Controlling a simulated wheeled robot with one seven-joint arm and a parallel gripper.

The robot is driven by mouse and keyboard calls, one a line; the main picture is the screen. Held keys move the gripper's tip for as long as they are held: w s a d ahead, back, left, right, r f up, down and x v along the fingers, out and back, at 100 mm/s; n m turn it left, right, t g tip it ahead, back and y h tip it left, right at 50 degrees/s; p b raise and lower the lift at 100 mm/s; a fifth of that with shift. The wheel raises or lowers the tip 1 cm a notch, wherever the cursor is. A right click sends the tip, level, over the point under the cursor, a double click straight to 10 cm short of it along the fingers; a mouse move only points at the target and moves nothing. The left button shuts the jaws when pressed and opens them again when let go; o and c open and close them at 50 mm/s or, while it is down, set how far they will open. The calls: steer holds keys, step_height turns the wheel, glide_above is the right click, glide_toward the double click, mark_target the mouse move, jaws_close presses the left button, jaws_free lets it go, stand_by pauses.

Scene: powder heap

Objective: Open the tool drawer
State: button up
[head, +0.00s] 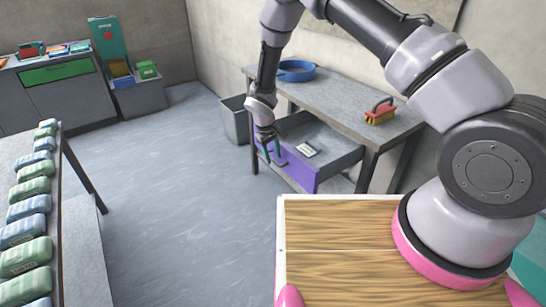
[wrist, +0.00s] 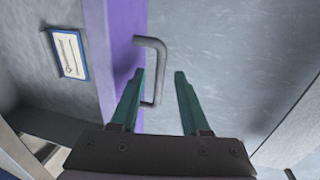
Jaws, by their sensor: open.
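The tool drawer has a purple front (head: 302,170) and is pulled out from under the grey table in the head view. Its purple front also shows in the wrist view (wrist: 122,62). A grey bar handle (wrist: 154,72) stands out from that front. My gripper (head: 272,158) is at the drawer front. In the wrist view my gripper (wrist: 158,75) is open, with its two teal fingers apart. The handle lies between the fingers, nearer the left one; I cannot tell whether it touches. A label card with a tool picture (wrist: 68,54) lies in the drawer.
The grey table (head: 345,105) carries a blue round pan (head: 296,70) and a red and yellow brush (head: 380,111). A grey bin (head: 236,120) stands left of the drawer. A table with several packets (head: 30,208) is at the left. The floor (head: 170,190) between is clear.

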step_height(320, 180, up, 10)
steer(key=s+a, duration=0.1)
steer(key=shift+a, duration=0.35)
steer(key=shift+s, duration=0.1)
steer(key=s+d+r+m+t+y, duration=0.15)
steer(key=d+r, duration=0.35)
steer(key=r, duration=0.5)
steer(key=d+r+m, duration=0.2)
steer(key=d+r, duration=0.3)
steer(key=r, duration=0.4)
steer(key=d+r+m+y, duration=0.1)
steer(key=d+r+m, duration=0.1)
steer(key=d+r, duration=0.6)
steer(key=s+d+r+m+t, duration=0.2)
steer(key=s+d+r, duration=0.3)
steer(key=s+r, duration=0.3)
steer(key=s+d+r+m+t+y, duration=0.1)
steer(key=s+d+r+m, duration=0.3)
steer(key=s+r, duration=0.4)
steer(key=s+d+t, duration=0.1)
steer(key=s, duration=0.4)
steer(key=shift+s, duration=0.35)
steer(key=shift+d+t, duration=0.15)
steer(key=shift+t, duration=0.1)
